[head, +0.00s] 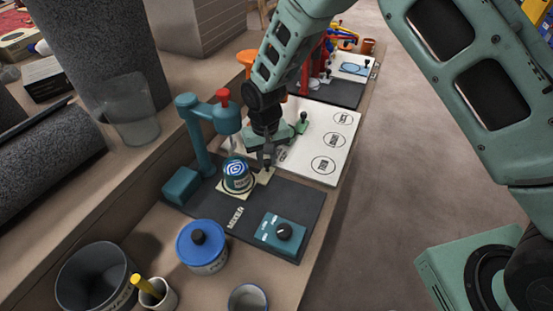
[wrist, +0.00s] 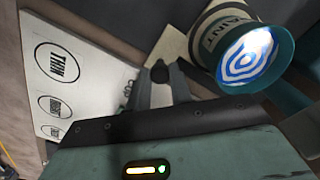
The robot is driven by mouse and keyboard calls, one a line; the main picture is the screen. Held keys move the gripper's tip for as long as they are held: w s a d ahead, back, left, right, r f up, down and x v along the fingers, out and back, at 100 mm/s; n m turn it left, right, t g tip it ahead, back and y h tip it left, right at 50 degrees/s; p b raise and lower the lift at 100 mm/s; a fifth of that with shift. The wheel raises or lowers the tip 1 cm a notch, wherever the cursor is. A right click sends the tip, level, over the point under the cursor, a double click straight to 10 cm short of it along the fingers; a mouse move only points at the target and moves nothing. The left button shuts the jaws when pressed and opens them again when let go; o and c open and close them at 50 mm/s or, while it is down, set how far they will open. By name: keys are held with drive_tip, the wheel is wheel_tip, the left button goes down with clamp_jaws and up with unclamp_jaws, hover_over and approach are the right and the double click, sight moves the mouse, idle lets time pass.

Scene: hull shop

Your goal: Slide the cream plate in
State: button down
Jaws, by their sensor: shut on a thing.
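The cream plate (head: 262,179) lies at the mixer stand on the dark mat and also shows in the wrist view (wrist: 171,46). A teal paint tin (head: 238,177) with a blue and white spiral on top stands on it; the tin also shows in the wrist view (wrist: 245,55). My gripper (head: 267,165) is at the plate's far right end, beside the tin. In the wrist view, my fingers (wrist: 161,84) are shut on the plate's small black knob (wrist: 160,72).
A white board (head: 345,145) with printed circles and a green-handled stamp-like piece (head: 302,122) lies beyond. A teal dial box (head: 282,235) sits on the mat (head: 250,225). A blue-lidded pot (head: 202,250), a grey bucket (head: 95,280) and cups stand nearer. Open floor lies right.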

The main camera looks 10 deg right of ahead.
drive_tip(key=shift+w+a+r, duration=0.1)
drive_tip(key=shift+w+a, duration=0.1)
drive_tip(key=c, duration=1.3)
unclamp_jaws()
drive_tip(key=shift+o, duration=0.2)
